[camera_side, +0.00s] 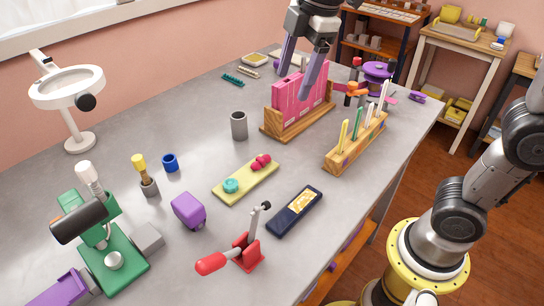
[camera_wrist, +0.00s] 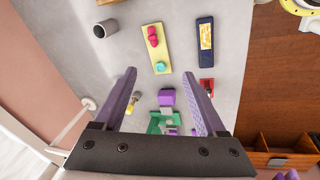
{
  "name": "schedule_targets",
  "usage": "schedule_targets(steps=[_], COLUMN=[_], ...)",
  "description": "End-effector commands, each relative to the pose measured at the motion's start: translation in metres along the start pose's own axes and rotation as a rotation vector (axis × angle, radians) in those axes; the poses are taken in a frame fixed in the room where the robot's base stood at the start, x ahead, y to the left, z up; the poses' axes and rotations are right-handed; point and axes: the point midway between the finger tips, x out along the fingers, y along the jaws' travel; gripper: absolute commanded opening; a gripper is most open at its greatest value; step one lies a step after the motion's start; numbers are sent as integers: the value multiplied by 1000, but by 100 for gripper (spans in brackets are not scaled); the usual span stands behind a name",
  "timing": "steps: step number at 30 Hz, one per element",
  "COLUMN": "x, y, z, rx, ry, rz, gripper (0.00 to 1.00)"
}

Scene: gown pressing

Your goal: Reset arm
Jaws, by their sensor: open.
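My gripper (camera_side: 295,84) is at the top of the side view, pointing down, its fingers overlapping the pink panels (camera_side: 292,92) in the wooden rack (camera_side: 312,122). The side view alone does not settle how far above or behind the rack the fingers are. In the wrist view my gripper (camera_wrist: 159,72) has its two purple-grey fingers spread wide apart. Nothing is held between them; only the grey bench (camera_wrist: 197,14) and things on it show beyond.
The bench carries a grey cylinder (camera_side: 239,125), a wooden holder of upright sticks (camera_side: 354,143), a yellow-green board (camera_side: 247,180), a navy case (camera_side: 294,211), a red toggle clamp (camera_side: 246,252), a purple block (camera_side: 188,211) and a green press (camera_side: 115,265). Bare bench lies left of the cylinder.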

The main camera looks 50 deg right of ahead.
Motion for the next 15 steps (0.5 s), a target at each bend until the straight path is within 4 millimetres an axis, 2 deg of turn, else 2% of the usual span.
schedule_targets(steps=[1,3,7,11,15], x=[-10,-16,-17,-3,24], y=[-14,-33,-73,-113,-146], z=[18,38,73,100,118], rx=[74,185,418,671,927], ry=[11,26,60,102,143], rz=[32,72,138,190,212], gripper=[74,74,74,74,74])
